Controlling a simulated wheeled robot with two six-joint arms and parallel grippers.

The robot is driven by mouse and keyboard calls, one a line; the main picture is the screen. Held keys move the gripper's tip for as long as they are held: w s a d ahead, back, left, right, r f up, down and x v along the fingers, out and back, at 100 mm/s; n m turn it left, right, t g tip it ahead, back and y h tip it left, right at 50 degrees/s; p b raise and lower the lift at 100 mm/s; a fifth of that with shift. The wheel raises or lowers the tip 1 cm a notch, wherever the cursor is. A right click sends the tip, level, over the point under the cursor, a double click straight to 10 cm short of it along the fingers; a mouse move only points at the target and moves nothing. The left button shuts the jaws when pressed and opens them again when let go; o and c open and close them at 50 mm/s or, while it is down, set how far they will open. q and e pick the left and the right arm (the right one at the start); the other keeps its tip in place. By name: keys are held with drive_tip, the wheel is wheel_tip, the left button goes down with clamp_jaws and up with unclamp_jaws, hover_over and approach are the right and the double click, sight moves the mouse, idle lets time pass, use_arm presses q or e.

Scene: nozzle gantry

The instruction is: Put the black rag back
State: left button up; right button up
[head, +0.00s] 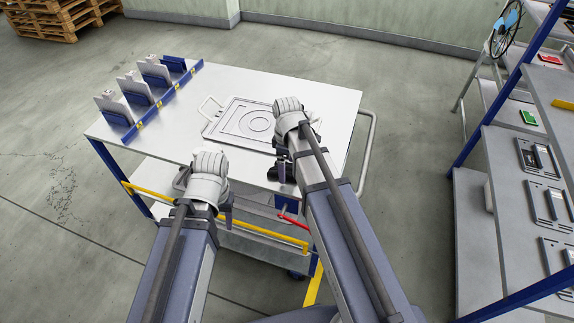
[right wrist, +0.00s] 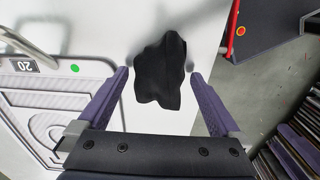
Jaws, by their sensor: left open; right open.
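The black rag (right wrist: 160,72) lies crumpled on the white cart top (right wrist: 185,28) in the right wrist view. My right gripper (right wrist: 160,76) is open, with one finger on each side of the rag, and is not closed on it. Whether the fingers touch the cart top is unclear. In the head view my right gripper (head: 274,164) is over the front right part of the cart, and its arm hides most of that spot. My left gripper (head: 226,203) is open and empty at the cart's front edge, apart from the rag.
A grey panel with ring outlines (head: 243,122) lies on the cart beside the rag. A blue rack with grey plates (head: 140,92) stands along the cart's left edge. A shelf unit (head: 540,190) stands at the right. The cart's middle left is clear.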

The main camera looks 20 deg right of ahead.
sight(287, 168)
wheel_tip(287, 168, up, 12)
drive_tip(key=p, duration=1.1)
drive_tip(key=s+a+m+h, duration=0.1)
drive_tip(key=s+a+m, duration=0.6)
drive_tip(key=s+a, duration=0.3)
drive_tip(key=s, duration=0.4)
drive_tip(key=shift+a, duration=0.3)
drive_tip(key=shift+s+f, duration=0.1)
